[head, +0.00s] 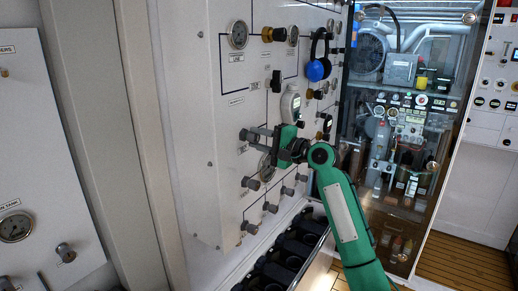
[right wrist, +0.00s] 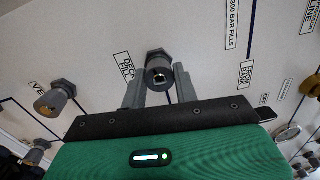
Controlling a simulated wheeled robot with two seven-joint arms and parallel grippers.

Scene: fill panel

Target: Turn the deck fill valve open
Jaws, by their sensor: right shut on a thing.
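The deck fill valve (right wrist: 158,72) is a grey round knob on the white panel, with the "DECK FILL" label (right wrist: 124,66) to its left in the right wrist view. My right gripper (right wrist: 160,88) has its two grey fingers on either side of this knob and is shut on it. In the head view my right gripper (head: 258,134) reaches the panel from the right, its green body hiding part of the panel. The knob is hard to make out there between the fingers. My left gripper is in neither view.
Another grey knob (right wrist: 52,102) sits left of the valve. A rack of dark round holders (head: 290,250) stands below. A glass-fronted machinery cabinet (head: 400,130) is at right.

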